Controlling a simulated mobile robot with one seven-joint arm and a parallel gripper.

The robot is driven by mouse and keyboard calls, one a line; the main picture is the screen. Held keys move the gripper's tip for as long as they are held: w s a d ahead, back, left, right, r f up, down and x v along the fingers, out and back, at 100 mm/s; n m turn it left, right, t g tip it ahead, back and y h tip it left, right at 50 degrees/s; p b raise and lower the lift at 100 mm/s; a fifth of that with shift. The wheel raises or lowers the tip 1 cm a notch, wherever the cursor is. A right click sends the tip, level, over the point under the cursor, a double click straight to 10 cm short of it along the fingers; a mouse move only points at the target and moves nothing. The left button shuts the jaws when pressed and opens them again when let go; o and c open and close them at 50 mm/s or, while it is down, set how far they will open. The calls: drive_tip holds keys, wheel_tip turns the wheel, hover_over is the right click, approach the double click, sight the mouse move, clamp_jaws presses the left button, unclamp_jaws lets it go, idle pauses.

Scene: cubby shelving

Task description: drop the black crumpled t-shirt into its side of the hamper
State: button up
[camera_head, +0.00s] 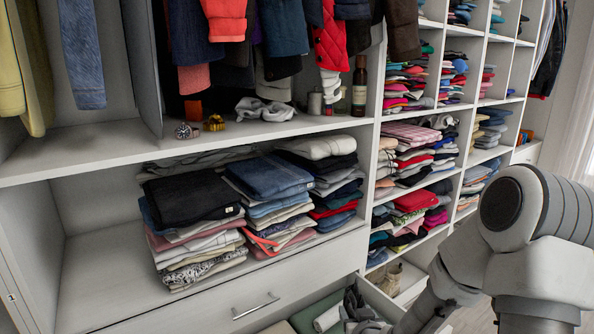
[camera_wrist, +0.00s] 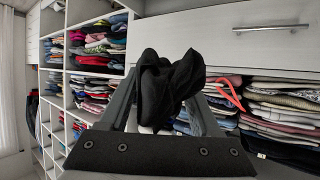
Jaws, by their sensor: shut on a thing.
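The black crumpled t-shirt (camera_wrist: 168,75) hangs bunched between the fingers of my gripper (camera_wrist: 163,92) in the wrist view. The fingers are shut on it, and the cloth covers their tips. I cannot make out a hamper with certainty. An open drawer-like bin (camera_head: 376,299) with greyish cloth inside shows at the bottom of the head view, partly cut off by the frame.
Folded clothes stand in stacks (camera_head: 196,235) on the lower shelf (camera_head: 97,288), above a closed drawer with a metal handle (camera_head: 255,306). Cubbies full of folded clothes (camera_head: 408,160) run back to the right. Garments hang above (camera_head: 285,28). Some floor (camera_head: 476,318) shows at the lower right.

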sight(356, 304)
wheel_tip(356, 304, up, 18)
drive_tip(key=p, duration=1.7)
drive_tip(key=shift+r, duration=0.2)
drive_tip(key=shift+a, duration=0.15)
